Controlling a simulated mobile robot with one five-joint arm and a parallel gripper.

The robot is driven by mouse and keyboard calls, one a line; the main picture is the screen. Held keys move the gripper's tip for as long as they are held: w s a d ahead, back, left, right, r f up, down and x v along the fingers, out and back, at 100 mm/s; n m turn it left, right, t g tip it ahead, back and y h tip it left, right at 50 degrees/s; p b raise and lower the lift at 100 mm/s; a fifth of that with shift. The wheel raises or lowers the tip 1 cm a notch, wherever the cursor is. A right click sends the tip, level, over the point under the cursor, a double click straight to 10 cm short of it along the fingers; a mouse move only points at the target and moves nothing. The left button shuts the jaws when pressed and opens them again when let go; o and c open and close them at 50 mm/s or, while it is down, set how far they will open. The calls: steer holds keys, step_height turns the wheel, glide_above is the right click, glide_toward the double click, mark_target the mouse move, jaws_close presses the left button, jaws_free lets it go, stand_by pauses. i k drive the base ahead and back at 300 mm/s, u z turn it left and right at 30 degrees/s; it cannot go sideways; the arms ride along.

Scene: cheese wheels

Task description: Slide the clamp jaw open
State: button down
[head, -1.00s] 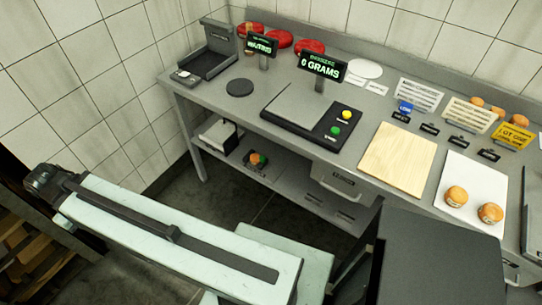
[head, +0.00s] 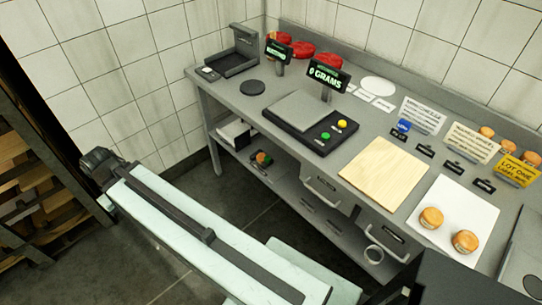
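No clamp jaw can be picked out with certainty. A dark grey fixture (head: 238,61) with a flat base and an upright back plate stands at the far left end of the bench; I cannot tell whether it is the clamp. My pale arm stretches from the bottom of the picture toward the left and ends in a dark end piece (head: 100,166). This end is over the floor, left of the bench and apart from it. No fingers can be made out on it, so its opening does not show.
The steel bench (head: 222,101) carries a scale (head: 302,112) reading 0 grams, a wooden board (head: 384,170), a white sheet (head: 462,199) with two small cheeses, and red wheels (head: 300,50) at the back. A lower shelf (head: 285,182) holds small items. A wooden rack (head: 25,190) stands left. Floor shows between.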

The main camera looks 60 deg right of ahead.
mark_target(267, 161)
steer(key=u, duration=0.15)
steer(key=i, duration=0.95)
steer(key=z, duration=0.1)
